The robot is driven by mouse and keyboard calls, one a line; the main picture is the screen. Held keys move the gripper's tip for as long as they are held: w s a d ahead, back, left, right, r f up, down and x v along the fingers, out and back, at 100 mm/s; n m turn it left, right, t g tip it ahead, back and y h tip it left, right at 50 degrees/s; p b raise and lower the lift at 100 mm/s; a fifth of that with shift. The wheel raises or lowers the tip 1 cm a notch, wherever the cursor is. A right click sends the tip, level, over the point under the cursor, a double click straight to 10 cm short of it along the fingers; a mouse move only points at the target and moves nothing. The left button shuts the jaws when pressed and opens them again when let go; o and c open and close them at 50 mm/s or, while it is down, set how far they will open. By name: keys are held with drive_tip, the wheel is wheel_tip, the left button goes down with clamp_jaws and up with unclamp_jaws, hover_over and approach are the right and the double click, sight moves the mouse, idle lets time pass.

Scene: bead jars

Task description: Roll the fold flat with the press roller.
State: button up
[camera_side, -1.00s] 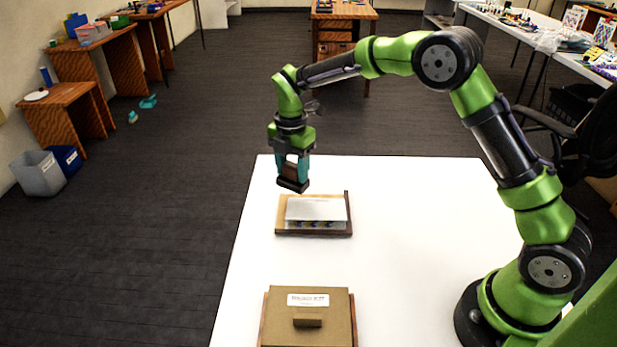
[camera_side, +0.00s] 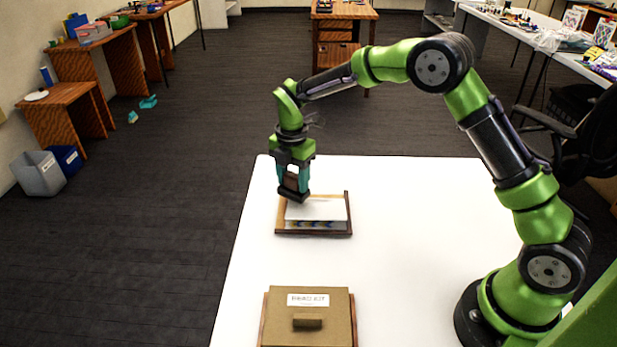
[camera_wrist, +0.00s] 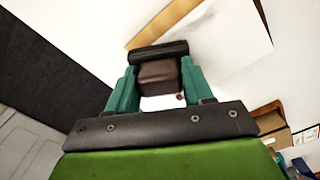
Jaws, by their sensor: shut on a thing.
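My gripper (camera_side: 292,176) is shut on the press roller, whose brown handle sits between the teal fingertips. The black roller (camera_side: 293,197) hangs below, at the far left corner of a wooden tray (camera_side: 341,233). A white folded sheet (camera_side: 318,209) lies in the tray, with a coloured pattern showing along its near edge. I cannot tell whether the roller touches the sheet. In the wrist view, the brown handle (camera_wrist: 158,74) is between the fingers, and the black roller (camera_wrist: 158,50) is beside the white sheet (camera_wrist: 228,45) and the tray's rim (camera_wrist: 165,20).
A tan box with a label (camera_side: 335,300) and a small raised handle stands at the near edge of the white table (camera_side: 420,230). The table right of the tray is clear. The table's left edge is close to the tray.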

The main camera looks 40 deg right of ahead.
drive_tip(key=shift+f, duration=0.9)
idle(2.6)
drive_tip(key=o, duration=0.6)
drive_tip(key=shift+c, duration=0.2)
drive_tip(key=c, duration=0.6)
drive_tip(key=shift+o, duration=0.2)
drive_tip(key=shift+s+d, duration=1.95)
drive_tip(key=shift+s, duration=0.1)
drive_tip(key=shift+s+d, duration=1.95)
drive_tip(key=shift+r, duration=0.1)
wheel_tip(320, 180, up, 7)
